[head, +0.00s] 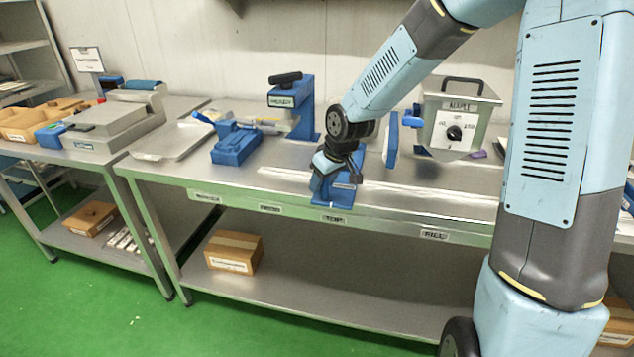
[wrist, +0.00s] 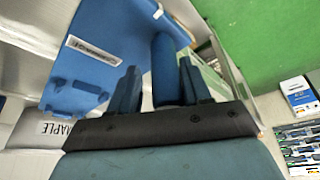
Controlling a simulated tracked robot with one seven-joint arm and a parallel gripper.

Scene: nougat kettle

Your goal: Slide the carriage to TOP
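The blue carriage (head: 343,196) sits near the front edge of the steel bench, behind the third label from the left (head: 333,218), which appears to read TOP. Its lettering is small. My gripper (head: 335,170) is lowered over the carriage and hides part of it. In the wrist view, a blue plate with a white label (wrist: 93,50) lies beyond the fingers, and an upright blue round handle (wrist: 166,72) stands between them. My gripper (wrist: 159,78) looks open around the handle, with a gap on the left side. Contact on the right side is unclear.
A blue stand (head: 305,107) is behind the gripper. A blue block (head: 235,147) lies to the left. The front-edge label at right (head: 435,235) appears to read FILL.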

